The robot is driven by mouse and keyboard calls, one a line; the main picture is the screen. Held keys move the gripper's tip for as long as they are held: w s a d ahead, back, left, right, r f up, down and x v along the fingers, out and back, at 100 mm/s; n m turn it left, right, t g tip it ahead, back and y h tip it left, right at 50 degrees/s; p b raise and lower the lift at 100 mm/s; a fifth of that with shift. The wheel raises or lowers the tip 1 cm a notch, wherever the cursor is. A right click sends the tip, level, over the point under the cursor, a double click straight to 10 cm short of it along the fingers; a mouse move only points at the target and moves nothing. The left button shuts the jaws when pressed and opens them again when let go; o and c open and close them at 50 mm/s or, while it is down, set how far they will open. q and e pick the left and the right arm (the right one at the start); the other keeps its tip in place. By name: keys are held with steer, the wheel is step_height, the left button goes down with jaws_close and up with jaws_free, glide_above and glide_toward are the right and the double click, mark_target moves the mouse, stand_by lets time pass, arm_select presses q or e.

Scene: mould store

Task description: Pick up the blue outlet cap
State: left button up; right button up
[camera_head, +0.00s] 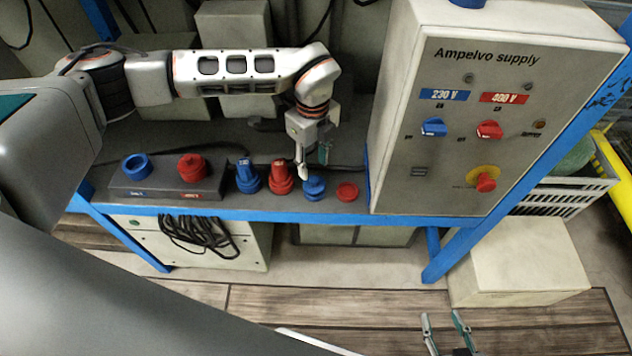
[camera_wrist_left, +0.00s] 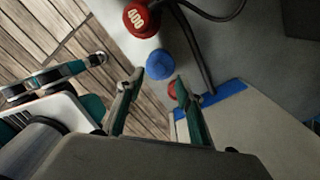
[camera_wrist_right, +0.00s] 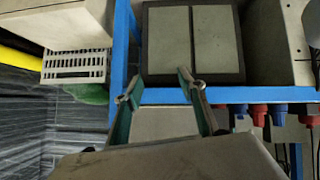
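The blue outlet cap (camera_head: 314,187) lies on the shelf near its front edge, between a red plug and a red cap (camera_head: 347,192). My left gripper (camera_head: 313,166) points down just above the blue cap, with its fingers apart. In the left wrist view the blue cap (camera_wrist_left: 159,64) shows just beyond and between the open fingertips (camera_wrist_left: 158,79); I cannot tell whether they touch it. My right gripper (camera_head: 446,318) is open and empty, low in front of the shelf; its open fingers also show in the right wrist view (camera_wrist_right: 158,84).
A dark outlet box (camera_head: 130,190) with blue and red outlets stands at left. A blue plug (camera_head: 248,176) and a red plug (camera_head: 281,177) stand beside the cap. The Ampelvo supply cabinet (camera_head: 400,185) rises at right. A cable lies behind the caps.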

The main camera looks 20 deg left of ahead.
mark_target(314, 179)
arm_select(q)
steer(key=shift+f, duration=0.75)
step_height(314, 179, down, 4)
steer(key=shift+s+d+r+b, duration=0.15)
steer(key=shift+b, duration=0.5)
steer(key=shift+f, duration=0.25)
steer(key=shift+r, duration=0.1)
steer(key=c, duration=1)
arm_select(e)
steer(key=shift+w, duration=0.55)
